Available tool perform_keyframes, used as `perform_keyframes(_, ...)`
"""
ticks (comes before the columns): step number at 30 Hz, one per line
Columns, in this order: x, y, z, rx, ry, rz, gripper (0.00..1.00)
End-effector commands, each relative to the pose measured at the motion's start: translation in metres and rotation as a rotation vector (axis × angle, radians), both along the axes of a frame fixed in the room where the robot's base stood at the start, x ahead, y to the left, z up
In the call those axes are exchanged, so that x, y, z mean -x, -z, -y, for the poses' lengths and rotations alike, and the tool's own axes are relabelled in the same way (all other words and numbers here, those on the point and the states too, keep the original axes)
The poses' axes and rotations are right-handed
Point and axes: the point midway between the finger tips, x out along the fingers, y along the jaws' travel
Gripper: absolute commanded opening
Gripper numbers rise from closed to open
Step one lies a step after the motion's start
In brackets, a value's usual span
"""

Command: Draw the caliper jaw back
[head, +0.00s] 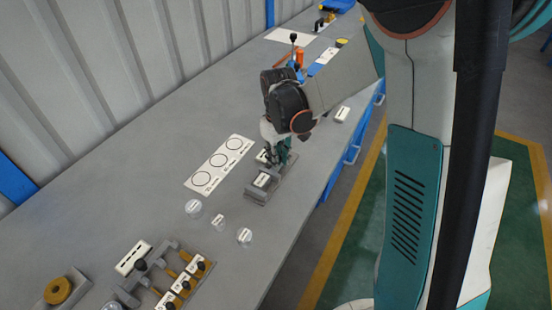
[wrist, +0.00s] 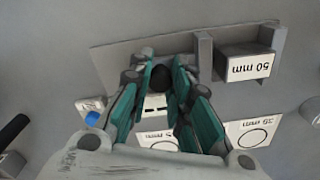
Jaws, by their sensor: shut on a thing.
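The caliper is a long grey fixture (head: 258,196) on the bench, and its plate (wrist: 120,62) crosses the upper part of the wrist view. A block marked "50 mm" (wrist: 247,63) sits against an upright at its right end. My gripper (wrist: 165,85) is closed around a dark round knob (wrist: 161,75), apparently the handle of the sliding jaw. A pale labelled part (wrist: 155,102) shows just below the knob, between the fingers; its lettering is unreadable. In the head view my gripper (head: 276,156) is at the fixture's far end; the fingers hide most of the jaw.
A white card (head: 220,165) with three circles lies left of the fixture. Small clear cylinders (head: 194,208) stand nearer. A grey rack with yellow-handled pieces (head: 170,280) and a yellow ring (head: 58,290) are at the near end. The bench edge runs along the right.

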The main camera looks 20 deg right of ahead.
Motion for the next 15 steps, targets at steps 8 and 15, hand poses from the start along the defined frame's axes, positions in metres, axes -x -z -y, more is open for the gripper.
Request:
perform_keyframes(8, -0.0034, -0.0006, 0.0032, 0.008, 0.003, 0.008, 0.27)
perform_keyframes(15, -0.0027, -0.0004, 0.0025, 0.006, 0.002, 0.006, 0.27)
